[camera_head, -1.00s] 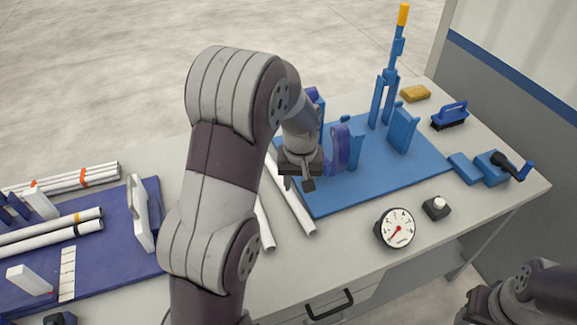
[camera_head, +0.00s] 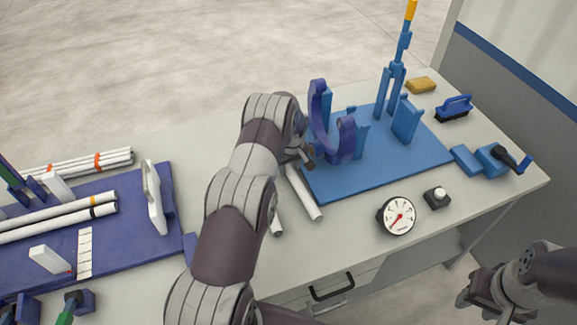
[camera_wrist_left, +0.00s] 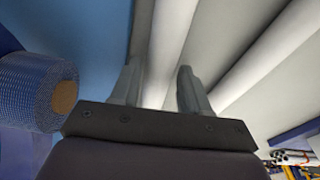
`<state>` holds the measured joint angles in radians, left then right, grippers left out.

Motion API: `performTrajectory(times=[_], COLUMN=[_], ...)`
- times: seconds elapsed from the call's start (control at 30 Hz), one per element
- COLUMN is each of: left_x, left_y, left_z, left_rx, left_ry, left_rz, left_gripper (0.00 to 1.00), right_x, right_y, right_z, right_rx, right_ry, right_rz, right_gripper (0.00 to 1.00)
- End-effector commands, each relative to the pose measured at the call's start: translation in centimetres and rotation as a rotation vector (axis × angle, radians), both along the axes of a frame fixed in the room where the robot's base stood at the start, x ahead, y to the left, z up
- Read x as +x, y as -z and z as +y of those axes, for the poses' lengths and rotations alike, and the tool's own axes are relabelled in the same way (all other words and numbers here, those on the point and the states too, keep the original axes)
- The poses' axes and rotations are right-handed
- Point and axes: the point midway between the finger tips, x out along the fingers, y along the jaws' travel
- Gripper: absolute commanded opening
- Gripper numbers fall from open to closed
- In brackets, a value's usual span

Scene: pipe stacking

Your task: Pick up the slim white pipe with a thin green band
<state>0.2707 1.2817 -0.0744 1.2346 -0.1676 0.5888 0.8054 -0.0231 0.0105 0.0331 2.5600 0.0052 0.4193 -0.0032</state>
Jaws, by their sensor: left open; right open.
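Two white pipes lie beside the blue board in the head view, the nearer-to-board pipe (camera_head: 304,193) and another pipe (camera_head: 277,225) partly behind my left arm. No green band shows on either, so I cannot tell which is the slim one. My left gripper (camera_head: 303,158) is over the far part of these pipes, by the board's left edge. In the left wrist view its open fingers (camera_wrist_left: 158,85) straddle the line of a white pipe (camera_wrist_left: 172,45); another pipe (camera_wrist_left: 265,60) lies to the right. My right gripper (camera_head: 472,292) is open and empty at lower right.
The blue board (camera_head: 385,165) carries purple curved holders (camera_head: 335,140) and blue upright posts close to my left gripper. A round gauge (camera_head: 397,216) and a black button box (camera_head: 436,197) stand in front. A dark blue tray (camera_head: 130,235) with banded pipes is at left.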

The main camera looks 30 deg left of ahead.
Motion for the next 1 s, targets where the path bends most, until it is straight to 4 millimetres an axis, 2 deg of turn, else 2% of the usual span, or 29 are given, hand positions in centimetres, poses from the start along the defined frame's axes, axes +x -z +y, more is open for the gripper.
performTrajectory(times=[0.23,0.27,0.3,0.4,0.7,0.77,1.0], left_x=[0.1,0.1,0.1,0.1,0.1,0.2,0.2], left_y=[0.6,0.6,0.6,0.6,0.0,-0.9,-6.8], left_z=[0.1,0.1,0.1,0.1,0.1,0.1,0.1], left_rx=[0.001,0.001,0.001,0.001,0.000,0.001,0.002], left_ry=[0.000,0.000,0.000,0.001,0.000,0.000,0.000], left_rz=[-0.001,-0.001,-0.001,0.000,-0.003,-0.005,-0.005], left_gripper=[0.46,0.42,0.29,0.00,0.00,0.00,0.00], right_x=[0.0,0.0,0.0,0.0,0.0,0.0,0.0], right_y=[0.0,0.0,0.0,0.0,0.2,0.5,1.8], right_z=[0.0,0.0,0.0,0.0,0.0,0.0,0.0], right_rx=[0.000,0.000,0.000,0.000,0.000,0.000,0.000], right_ry=[0.000,0.000,0.000,0.000,0.000,0.000,0.000], right_rz=[0.001,0.001,0.001,0.001,0.000,0.000,0.001], right_gripper=[0.43,0.43,0.43,0.43,0.43,0.43,0.43])
